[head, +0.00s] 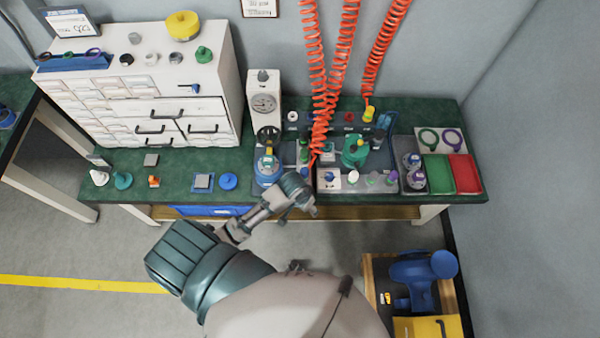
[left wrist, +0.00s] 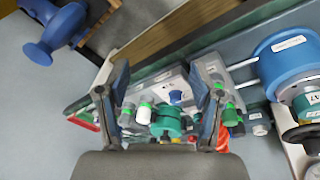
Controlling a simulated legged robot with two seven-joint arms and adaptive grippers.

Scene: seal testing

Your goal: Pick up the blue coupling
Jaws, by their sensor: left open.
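A small blue part (head: 353,176), which looks like the blue coupling, sits on a white block at the front of the bench. It also shows in the left wrist view (left wrist: 176,96), on the pale block between and beyond my fingers. My left gripper (head: 308,204) is at the bench's front edge, left of the white block. In the left wrist view its two fingers (left wrist: 160,82) are spread apart with nothing held between them. My right gripper is in neither view.
A blue test stand (head: 268,178) with a gauge stands left of my gripper. A green-bodied part (head: 355,152) sits behind the white block. Orange coiled hoses (head: 318,70) hang close by. Green (head: 438,174) and red (head: 465,172) trays lie right. A large blue valve (head: 415,270) rests lower right.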

